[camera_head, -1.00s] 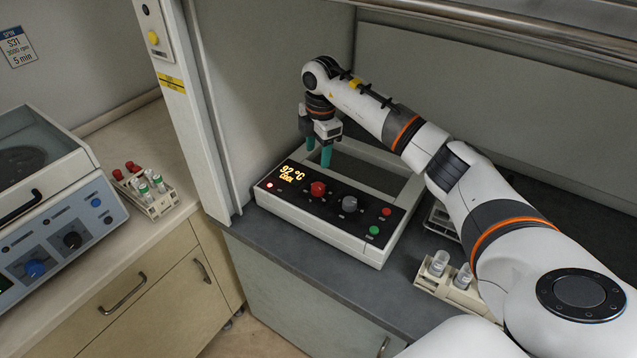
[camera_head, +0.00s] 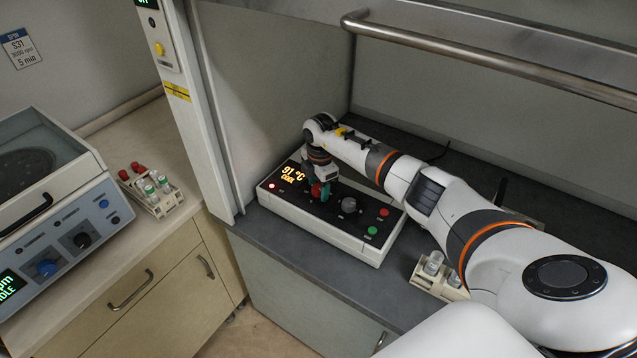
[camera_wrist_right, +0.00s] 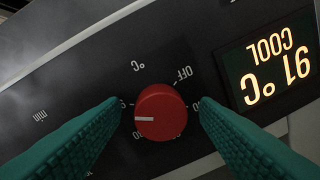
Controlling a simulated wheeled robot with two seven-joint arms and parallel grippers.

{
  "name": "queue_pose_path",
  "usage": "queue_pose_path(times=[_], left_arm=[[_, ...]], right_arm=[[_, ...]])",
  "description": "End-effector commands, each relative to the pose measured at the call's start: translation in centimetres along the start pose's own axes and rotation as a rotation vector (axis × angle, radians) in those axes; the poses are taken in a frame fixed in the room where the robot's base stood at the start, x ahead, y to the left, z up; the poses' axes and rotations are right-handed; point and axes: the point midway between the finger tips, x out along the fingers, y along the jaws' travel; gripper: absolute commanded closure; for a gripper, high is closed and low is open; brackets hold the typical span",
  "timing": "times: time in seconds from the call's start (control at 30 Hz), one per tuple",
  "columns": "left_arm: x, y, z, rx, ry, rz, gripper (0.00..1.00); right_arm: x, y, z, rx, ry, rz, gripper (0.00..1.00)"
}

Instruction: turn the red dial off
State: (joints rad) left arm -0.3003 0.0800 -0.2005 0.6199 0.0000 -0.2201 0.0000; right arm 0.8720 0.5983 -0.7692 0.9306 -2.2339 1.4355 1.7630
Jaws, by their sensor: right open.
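The red dial (camera_head: 317,190) is on the black front panel of the white heating unit (camera_head: 340,236). In the right wrist view the red dial (camera_wrist_right: 160,112) sits between the two green fingers, its white mark pointing left in the picture, away from the printed OFF at its upper right. My right gripper (camera_head: 322,191) is open, its fingertips on either side of the dial with a narrow gap showing. The display (camera_wrist_right: 268,72) reads 91 °C COOL, upside down in that view. My left gripper is not in view.
A grey knob (camera_head: 349,205), a red button (camera_head: 384,212) and a green button (camera_head: 372,230) share the panel. A rack with clear vials (camera_head: 434,264) stands to the right. A metal rail (camera_head: 480,60) crosses above my right arm.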

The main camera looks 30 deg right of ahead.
Motion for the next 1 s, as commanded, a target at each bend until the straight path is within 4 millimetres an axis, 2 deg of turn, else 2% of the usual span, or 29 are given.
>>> queue_pose_path(times=[0.17,0.43,0.77,1.0], left_arm=[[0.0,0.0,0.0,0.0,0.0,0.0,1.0],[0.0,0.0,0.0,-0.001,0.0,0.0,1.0],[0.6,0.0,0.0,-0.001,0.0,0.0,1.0],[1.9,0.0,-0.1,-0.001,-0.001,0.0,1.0]], right_arm=[[0.0,0.0,0.0,0.0,0.0,0.0,0.46],[0.0,0.0,0.0,0.0,-0.001,0.0,0.89],[0.0,-0.1,0.0,-0.05,-0.004,-0.001,0.89],[0.2,-0.1,-0.1,-0.201,-0.011,-0.003,0.89]])
